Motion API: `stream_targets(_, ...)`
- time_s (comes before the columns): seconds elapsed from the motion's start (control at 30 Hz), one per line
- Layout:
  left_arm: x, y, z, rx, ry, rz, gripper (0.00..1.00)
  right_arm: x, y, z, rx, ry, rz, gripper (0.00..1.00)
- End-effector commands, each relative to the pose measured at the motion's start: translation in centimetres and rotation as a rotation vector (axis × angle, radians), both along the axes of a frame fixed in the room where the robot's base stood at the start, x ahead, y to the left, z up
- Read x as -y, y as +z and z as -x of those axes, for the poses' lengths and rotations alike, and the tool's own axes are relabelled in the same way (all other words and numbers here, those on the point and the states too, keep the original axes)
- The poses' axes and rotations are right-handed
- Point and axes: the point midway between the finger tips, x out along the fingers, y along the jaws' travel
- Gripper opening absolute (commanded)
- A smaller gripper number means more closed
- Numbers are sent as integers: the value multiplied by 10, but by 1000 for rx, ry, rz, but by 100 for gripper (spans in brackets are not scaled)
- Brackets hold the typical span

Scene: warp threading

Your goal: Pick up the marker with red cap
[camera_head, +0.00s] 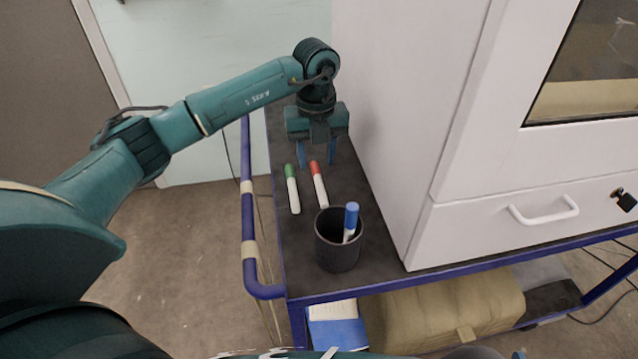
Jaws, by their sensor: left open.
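A marker with a red cap (318,184) lies on the dark cart top (378,242), its cap end pointing away from me. A marker with a green cap (292,189) lies just left of it. My left gripper (316,160) points down over the cart, its two blue fingers apart and empty. The fingers are close to the far, capped ends of both markers. I cannot tell the exact height of the fingertips above the surface. My right gripper is not in the view.
A dark cup (338,243) holding a blue-capped marker (351,220) stands in front of the red-capped marker. A white cabinet (400,120) closes off the right side. A blue cart rail (248,215) runs along the left edge.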

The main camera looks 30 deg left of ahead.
Motion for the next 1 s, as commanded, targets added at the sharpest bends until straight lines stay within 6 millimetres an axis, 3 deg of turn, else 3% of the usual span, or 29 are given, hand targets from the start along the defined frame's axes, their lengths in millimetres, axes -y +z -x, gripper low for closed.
stream_targets(0.2, 3, -34, 3, -4, 0, 0, 41, -2, -6, 0, -4, 7, 10, 39)
stream_targets(0.47, 2, -37, 2, 0, 0, 0, 41, -2, -5, -2, -2, 12, 15, 39)
stream_targets(1.0, 2, -37, 2, 0, 0, 0, 0, -2, -5, -2, 2, 11, 12, 39)
